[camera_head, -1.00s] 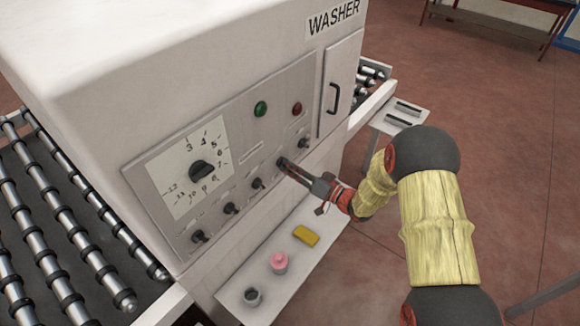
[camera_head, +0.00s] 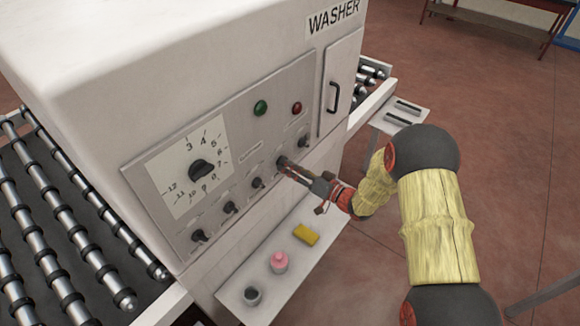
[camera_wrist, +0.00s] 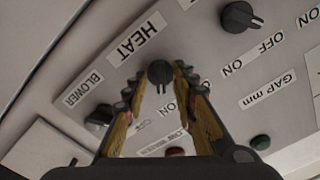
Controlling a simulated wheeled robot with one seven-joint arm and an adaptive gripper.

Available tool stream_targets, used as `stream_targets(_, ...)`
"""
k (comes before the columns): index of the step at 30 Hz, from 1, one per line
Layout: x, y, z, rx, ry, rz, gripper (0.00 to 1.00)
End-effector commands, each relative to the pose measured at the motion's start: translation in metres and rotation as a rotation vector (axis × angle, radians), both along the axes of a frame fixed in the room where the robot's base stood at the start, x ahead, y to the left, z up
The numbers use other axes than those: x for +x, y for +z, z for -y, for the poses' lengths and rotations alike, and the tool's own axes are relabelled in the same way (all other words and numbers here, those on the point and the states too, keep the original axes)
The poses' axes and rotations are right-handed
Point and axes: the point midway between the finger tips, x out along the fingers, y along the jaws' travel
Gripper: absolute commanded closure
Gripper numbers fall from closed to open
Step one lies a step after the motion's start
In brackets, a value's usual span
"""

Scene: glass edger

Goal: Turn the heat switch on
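The heat switch is a round black knob (camera_wrist: 160,73) beside the HEAT label (camera_wrist: 135,43) in the wrist view. Its raised ridge points down in that picture. My gripper (camera_wrist: 158,72) has one finger on each side of the knob, with a narrow gap showing on the left, so it looks open around it. Contact cannot be told. In the head view my gripper (camera_head: 284,164) reaches the washer's control panel (camera_head: 245,125) from the right and hides most of the heat switch. An ON label (camera_wrist: 167,110) shows between the fingers; a label near it is partly hidden.
The blower knob (camera_head: 304,143) is close on one side, and another knob (camera_head: 257,183) on the other. A dial (camera_head: 201,171), a green button (camera_head: 260,108) and a red button (camera_head: 297,108) share the panel. A shelf (camera_head: 275,292) below holds a yellow block (camera_head: 306,235) and a pink item (camera_head: 279,262).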

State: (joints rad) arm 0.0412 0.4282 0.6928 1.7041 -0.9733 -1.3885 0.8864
Motion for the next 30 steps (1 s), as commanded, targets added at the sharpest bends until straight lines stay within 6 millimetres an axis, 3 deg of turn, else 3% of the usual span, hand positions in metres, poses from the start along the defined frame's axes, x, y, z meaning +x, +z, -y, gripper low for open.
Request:
stream_targets(5,-0.004,0.0,0.007,-0.001,-0.002,-0.001,0.73)
stream_targets(21,-0.063,-0.001,0.083,0.0,-0.003,-0.001,0.73)
stream_targets(30,-0.074,0.0,0.095,0.0,0.0,0.0,0.73)
